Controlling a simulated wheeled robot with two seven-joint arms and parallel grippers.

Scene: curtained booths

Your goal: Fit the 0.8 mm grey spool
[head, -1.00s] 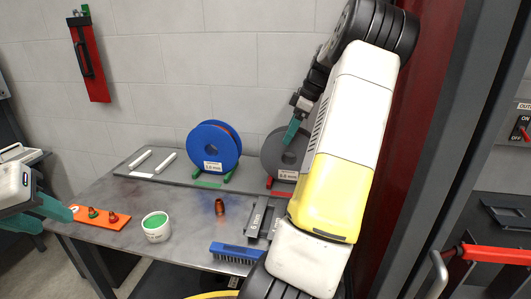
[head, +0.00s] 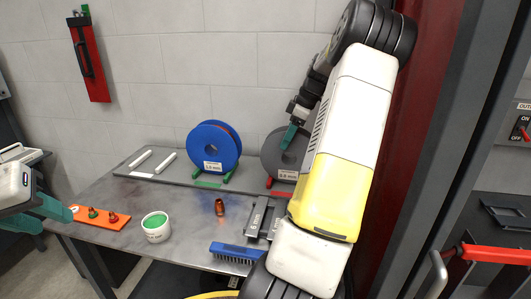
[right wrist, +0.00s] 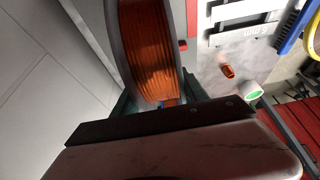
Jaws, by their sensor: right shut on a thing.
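The grey spool (head: 272,158) stands upright at the back of the bench, with a label low on its face that seems to read 0.8 mm. My right arm hides its right part. In the right wrist view the spool's orange winding (right wrist: 150,50) shows between grey flanges, close to the gripper's teal fingers. The fingertips' contact is mostly hidden there. My left gripper (head: 45,212) is open and empty at the left edge, beside the bench.
A blue spool (head: 212,142) stands left of the grey one on green supports. White rods (head: 166,162), an orange plate with knobs (head: 98,217), a green-topped cup (head: 156,228), a small orange-brown piece (head: 219,207) and a blue brush (head: 236,252) lie on the bench.

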